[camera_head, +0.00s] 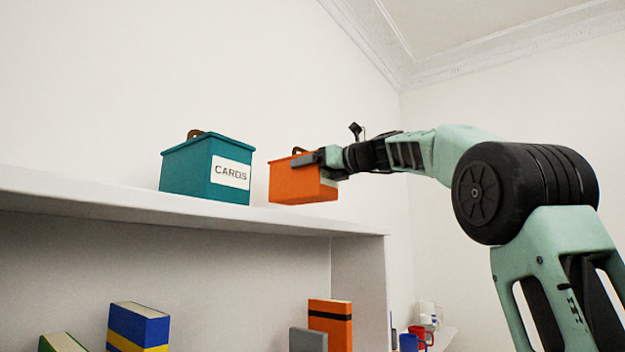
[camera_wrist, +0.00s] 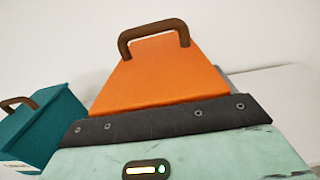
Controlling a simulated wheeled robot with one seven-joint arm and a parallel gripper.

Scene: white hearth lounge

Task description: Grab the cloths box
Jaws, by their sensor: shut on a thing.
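An orange box (camera_head: 298,184) with a brown handle is at the right end of the high white shelf top. My gripper (camera_head: 318,160) reaches it from the right and is shut on it near its upper part. A white label shows only as a sliver beside the gripper, and its words cannot be read. In the wrist view the orange box (camera_wrist: 160,75) rises behind my gripper (camera_wrist: 165,122), its brown handle on top. I cannot tell whether its base touches the shelf or is slightly above it.
A teal box (camera_head: 195,168) labelled CARDS stands on the shelf top (camera_head: 120,197) to the left, with a gap between. Books (camera_head: 138,325) and an orange book (camera_head: 331,325) stand below. Mugs (camera_head: 428,318) sit lower right. The wall above is bare.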

